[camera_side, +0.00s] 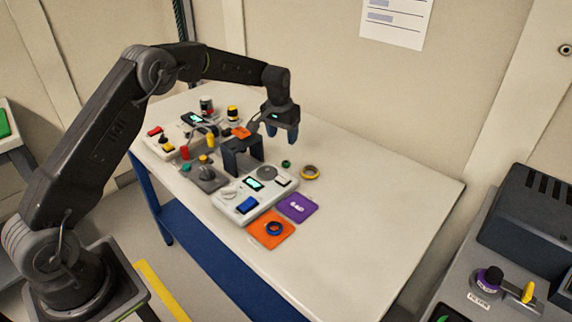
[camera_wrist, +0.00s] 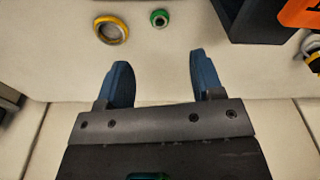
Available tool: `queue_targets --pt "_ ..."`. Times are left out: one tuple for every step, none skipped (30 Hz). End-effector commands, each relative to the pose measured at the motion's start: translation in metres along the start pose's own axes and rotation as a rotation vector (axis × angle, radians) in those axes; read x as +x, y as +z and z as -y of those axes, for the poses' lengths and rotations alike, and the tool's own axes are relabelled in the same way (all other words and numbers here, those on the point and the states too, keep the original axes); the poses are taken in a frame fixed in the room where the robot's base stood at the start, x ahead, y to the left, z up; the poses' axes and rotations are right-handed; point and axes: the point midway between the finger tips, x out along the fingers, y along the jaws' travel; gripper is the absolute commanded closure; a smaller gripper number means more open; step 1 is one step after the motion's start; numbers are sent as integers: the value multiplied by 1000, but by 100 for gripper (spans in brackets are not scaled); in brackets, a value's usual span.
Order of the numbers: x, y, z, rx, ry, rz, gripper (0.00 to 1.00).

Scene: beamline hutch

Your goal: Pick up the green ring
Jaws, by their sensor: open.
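The green ring (camera_side: 286,163) is small and lies flat on the white table, just left of a larger yellow ring (camera_side: 310,172). In the wrist view the green ring (camera_wrist: 159,18) lies near the top edge, beyond my fingertips and between their lines. The yellow ring (camera_wrist: 111,30) lies to its left there. My gripper (camera_side: 282,135) is open and empty, pointing down above the table behind the green ring. Its two blue fingers also show in the wrist view (camera_wrist: 158,75), apart from both rings.
A dark bridge-shaped block (camera_side: 243,153) stands close by the green ring. A control panel (camera_side: 255,193), an orange mat (camera_side: 270,231) with a blue ring (camera_side: 274,228), and a purple mat (camera_side: 297,207) lie nearer the front. The table's right part is clear.

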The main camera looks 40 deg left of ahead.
Motion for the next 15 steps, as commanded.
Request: queue_targets --pt "12 1 0 0 0 4 39" --pt "18 1 0 0 0 4 39" --pt "26 1 0 0 0 4 39" --pt "30 1 0 0 0 3 39" --pt "36 0 0 0 0 3 39" --pt "41 0 0 0 0 3 39" --pt "44 0 0 0 0 2 39" --pt "47 0 0 0 0 1 39" --pt "50 0 0 0 0 1 39" --pt "52 0 0 0 0 0 39" --pt "53 0 0 1 0 0 39" --pt "55 0 0 1 0 0 39" --pt "57 0 0 1 0 0 39" --pt "59 -1 0 1 0 0 39" --pt "64 -1 0 1 0 2 39"
